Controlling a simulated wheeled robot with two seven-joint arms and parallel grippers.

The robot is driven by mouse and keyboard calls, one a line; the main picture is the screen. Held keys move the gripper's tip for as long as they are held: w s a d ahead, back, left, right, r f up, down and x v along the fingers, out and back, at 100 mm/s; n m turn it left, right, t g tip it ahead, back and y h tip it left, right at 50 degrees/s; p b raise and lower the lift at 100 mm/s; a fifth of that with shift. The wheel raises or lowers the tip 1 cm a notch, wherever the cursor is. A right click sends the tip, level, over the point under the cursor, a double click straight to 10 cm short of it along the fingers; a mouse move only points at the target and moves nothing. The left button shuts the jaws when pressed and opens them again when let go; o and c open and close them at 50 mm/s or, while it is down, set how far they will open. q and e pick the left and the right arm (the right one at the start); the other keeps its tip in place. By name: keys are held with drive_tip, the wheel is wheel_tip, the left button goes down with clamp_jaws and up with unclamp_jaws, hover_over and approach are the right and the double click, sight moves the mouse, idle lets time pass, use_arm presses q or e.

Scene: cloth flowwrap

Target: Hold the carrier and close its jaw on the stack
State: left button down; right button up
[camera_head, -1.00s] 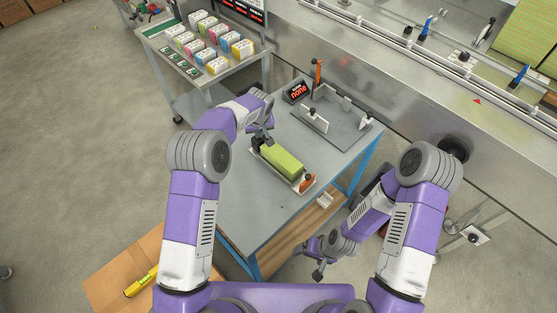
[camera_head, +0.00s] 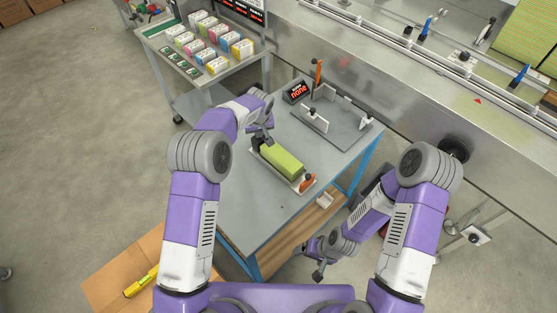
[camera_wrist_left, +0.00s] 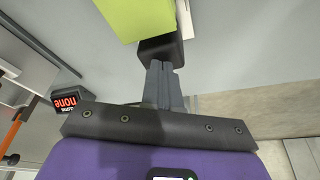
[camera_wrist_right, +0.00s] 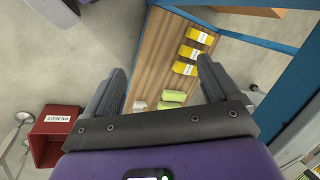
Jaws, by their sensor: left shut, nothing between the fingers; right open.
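The carrier (camera_head: 297,187) is a pale tray lying on the grey table. A green stack (camera_head: 283,163) lies along it, with an orange-topped part at the tray's near right end. My left gripper (camera_head: 262,142) is at the tray's far left end, by a dark block (camera_wrist_left: 160,49) next to the green stack (camera_wrist_left: 140,15). In the left wrist view its fingers are together, their tips at the dark block, with nothing between them. My right gripper (camera_head: 318,274) is low beside the table's right side. In the right wrist view it (camera_wrist_right: 163,80) is open and empty.
A grey fixture (camera_head: 330,125) with upright plates and a display reading "none" (camera_head: 298,91) stands at the table's back. A rack of coloured packs (camera_head: 208,42) is at the back left. A red bin (camera_wrist_right: 55,135) and a wooden shelf with yellow and green packs (camera_wrist_right: 170,60) lie below.

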drive_tip(key=shift+c, duration=1.2)
drive_tip(key=shift+w+r, duration=0.25)
drive_tip(key=shift+w, duration=0.1)
drive_tip(key=shift+c, duration=1.3)
drive_tip(key=w+d+r+m, duration=0.1)
drive_tip(key=w+r, duration=0.2)
drive_tip(key=w+d+r+m+t+y, duration=0.1)
drive_tip(key=w+d+r, duration=0.1)
drive_tip(key=w+r, duration=0.1)
drive_tip(key=w+d+r+m+t, duration=0.1)
drive_tip(key=w+r, duration=0.2)
drive_tip(key=r, duration=0.1)
drive_tip(key=shift+d+r+y, duration=0.3)
drive_tip(key=shift+d+r, duration=0.05)
drive_tip(key=shift+d, duration=0.05)
clamp_jaws()
drive_tip(key=w+d+r+m+t, duration=0.1)
drive_tip(key=w+d+r, duration=0.15)
drive_tip(key=r, duration=0.45)
drive_tip(key=w+d+r+m+t, duration=0.1)
drive_tip(key=d+r, duration=0.2)
drive_tip(key=r, duration=0.5)
approach(309, 180)
wheel_tip(309, 180, down, 5)
drive_tip(key=w, duration=0.1)
drive_tip(key=shift+w+a+f+y, duration=0.1)
drive_tip(key=shift+w+a+y, duration=0.3)
drive_tip(key=shift+w+a, duration=0.45)
